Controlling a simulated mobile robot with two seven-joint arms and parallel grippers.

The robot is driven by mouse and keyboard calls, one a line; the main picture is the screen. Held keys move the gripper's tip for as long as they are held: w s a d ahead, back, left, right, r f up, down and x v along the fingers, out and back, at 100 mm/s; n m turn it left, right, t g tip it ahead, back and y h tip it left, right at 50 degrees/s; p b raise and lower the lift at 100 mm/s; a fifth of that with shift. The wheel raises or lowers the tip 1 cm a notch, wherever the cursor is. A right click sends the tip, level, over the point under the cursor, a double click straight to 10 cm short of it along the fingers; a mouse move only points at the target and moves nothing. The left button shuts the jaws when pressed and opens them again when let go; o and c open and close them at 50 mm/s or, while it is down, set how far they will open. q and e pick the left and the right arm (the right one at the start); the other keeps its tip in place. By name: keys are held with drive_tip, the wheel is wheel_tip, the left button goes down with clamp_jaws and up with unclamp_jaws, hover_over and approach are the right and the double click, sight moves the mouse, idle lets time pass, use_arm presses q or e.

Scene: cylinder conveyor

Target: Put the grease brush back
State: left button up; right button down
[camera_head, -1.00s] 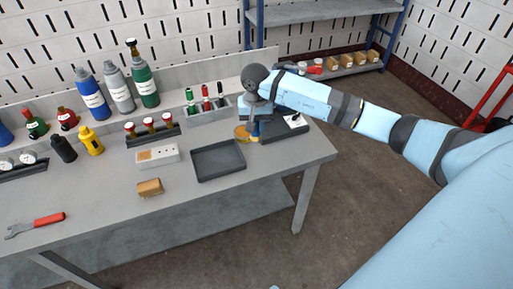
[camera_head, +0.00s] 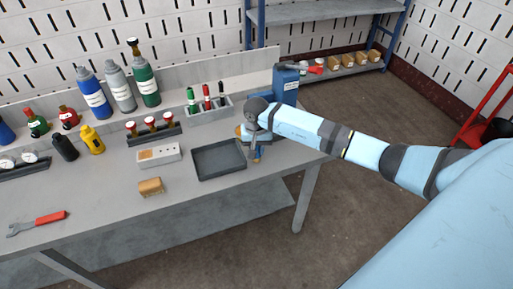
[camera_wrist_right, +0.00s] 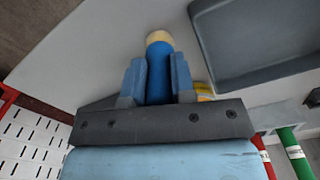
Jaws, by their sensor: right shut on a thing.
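My right gripper (camera_head: 255,146) is shut on a blue-handled thing with a cream tip, which looks like the grease brush (camera_head: 257,157). In the right wrist view the brush (camera_wrist_right: 159,62) sits between the two fingers of the right gripper (camera_wrist_right: 158,80), with its cream tip pointing away from the palm. The gripper is over the bench, just right of the dark grey tray (camera_head: 220,176). A yellow-orange round thing (camera_head: 239,130) is partly hidden behind the gripper; its yellow edge (camera_wrist_right: 204,91) shows in the wrist view. My left gripper is not in view.
Marker-like items stand in a grey holder (camera_head: 210,110). The front of the bench is mostly clear.

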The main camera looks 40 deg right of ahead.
drive_tip(key=shift+f, duration=0.2)
drive_tip(key=c, duration=1)
unclamp_jaws()
drive_tip(key=shift+o, duration=0.2)
drive_tip(key=shift+r, duration=0.1)
